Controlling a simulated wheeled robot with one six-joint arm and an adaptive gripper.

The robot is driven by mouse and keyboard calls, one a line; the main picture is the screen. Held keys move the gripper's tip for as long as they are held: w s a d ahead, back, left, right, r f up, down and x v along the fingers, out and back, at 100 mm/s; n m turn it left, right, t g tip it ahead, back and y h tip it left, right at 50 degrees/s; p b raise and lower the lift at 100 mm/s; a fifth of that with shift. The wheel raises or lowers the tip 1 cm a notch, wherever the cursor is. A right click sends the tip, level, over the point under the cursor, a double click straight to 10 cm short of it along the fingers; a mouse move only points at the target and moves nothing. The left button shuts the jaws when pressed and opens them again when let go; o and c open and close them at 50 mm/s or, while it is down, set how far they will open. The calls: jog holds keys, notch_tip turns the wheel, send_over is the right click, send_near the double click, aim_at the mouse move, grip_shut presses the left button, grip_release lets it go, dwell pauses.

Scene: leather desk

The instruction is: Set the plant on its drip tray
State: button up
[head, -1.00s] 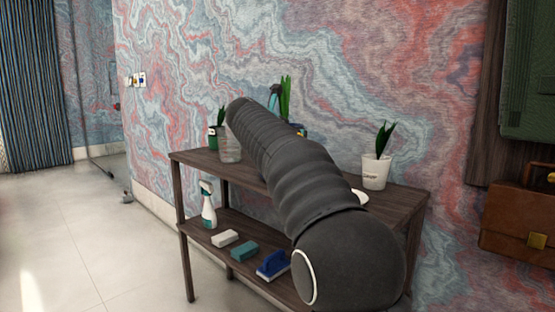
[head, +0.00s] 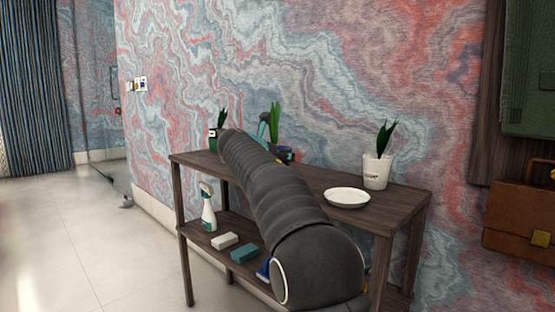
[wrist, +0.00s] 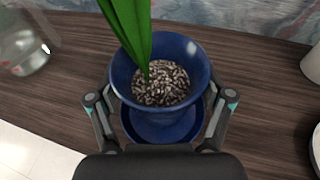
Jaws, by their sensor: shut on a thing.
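The plant, with long green leaves (wrist: 130,35) and pebbles in a dark blue pot (wrist: 125,75), stands upright between the fingers of my gripper (wrist: 160,108). My gripper is shut on the pot, one finger at each side. A matching blue drip tray (wrist: 128,128) shows below the pot in the wrist view. I cannot tell whether the pot touches it. In the head view the plant's leaves (head: 275,120) rise behind my arm, which hides most of the pot and the tray.
A white plate (head: 347,197) and a white potted plant (head: 376,172) stand to the right on the wooden shelf top (head: 405,200). A clear glass (wrist: 25,55) is at the left. A spray bottle (head: 208,210) and blocks are on the lower shelf.

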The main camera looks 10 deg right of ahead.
jog(key=shift+f, duration=0.1)
jog(key=o, duration=1.6)
jog(key=shift+r, duration=0.2)
jog(key=v, duration=1.2)
